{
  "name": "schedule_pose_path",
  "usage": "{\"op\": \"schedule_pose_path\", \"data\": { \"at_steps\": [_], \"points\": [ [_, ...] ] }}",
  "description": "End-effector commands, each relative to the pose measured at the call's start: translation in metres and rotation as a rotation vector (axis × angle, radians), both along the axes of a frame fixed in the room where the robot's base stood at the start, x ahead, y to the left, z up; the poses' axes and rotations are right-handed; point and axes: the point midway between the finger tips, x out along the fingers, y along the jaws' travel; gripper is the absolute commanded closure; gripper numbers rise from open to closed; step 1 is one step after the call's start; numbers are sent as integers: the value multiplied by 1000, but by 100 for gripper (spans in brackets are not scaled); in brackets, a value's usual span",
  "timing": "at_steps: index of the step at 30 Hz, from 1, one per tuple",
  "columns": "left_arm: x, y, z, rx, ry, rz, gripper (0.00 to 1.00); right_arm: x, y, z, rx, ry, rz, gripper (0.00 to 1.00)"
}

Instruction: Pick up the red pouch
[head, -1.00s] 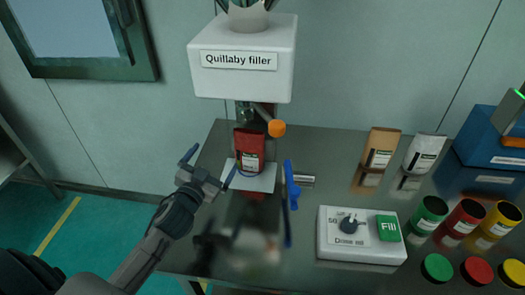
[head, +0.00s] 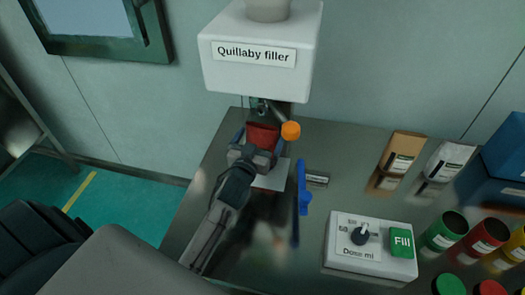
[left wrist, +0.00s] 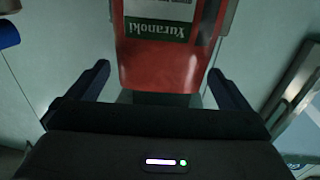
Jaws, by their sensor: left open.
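The red pouch (head: 262,135) stands on a white pad (head: 272,179) below the Quillaby filler (head: 256,68). In the head view my left gripper (head: 258,140) is in front of it and hides its lower part. In the left wrist view the red pouch (left wrist: 160,65), with a white and green label, fills the middle. My left gripper's fingers (left wrist: 158,88) are open, one on each side of the pouch, with a gap visible at both sides. My right gripper does not show.
A blue clamp-like tool (head: 303,190) lies right of the pad. The dose box (head: 370,268) with a green Fill button is at the front right. A brown pouch (head: 402,150) and a white pouch (head: 447,160) stand behind it. Coloured jars are at far right. An orange knob (head: 290,131) juts close by.

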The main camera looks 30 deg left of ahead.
Motion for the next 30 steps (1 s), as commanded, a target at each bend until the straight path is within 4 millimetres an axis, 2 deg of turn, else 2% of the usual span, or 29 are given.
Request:
{"op": "schedule_pose_path", "data": {
  "at_steps": [6, 9, 13, 19, 20, 24, 27, 30],
  "points": [
    [30, 7, 10, 2, 0, 1, 0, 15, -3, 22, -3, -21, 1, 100],
    [43, 8, 8, 1, 0, 0, 0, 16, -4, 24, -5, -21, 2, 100],
    [50, 10, 5, 2, 0, 0, 0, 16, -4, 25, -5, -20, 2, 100],
    [50, 10, 5, 1, 0, 0, 0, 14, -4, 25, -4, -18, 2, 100],
    [50, 10, 5, 1, 0, 0, 4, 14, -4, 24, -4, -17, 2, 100],
    [50, 10, 5, 1, 0, 0, 31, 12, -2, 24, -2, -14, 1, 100],
    [50, 10, 5, 1, -1, 0, 48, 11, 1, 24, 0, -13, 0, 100],
    [50, 10, 5, 1, 0, 0, 48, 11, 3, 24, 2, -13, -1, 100]
  ]
}}
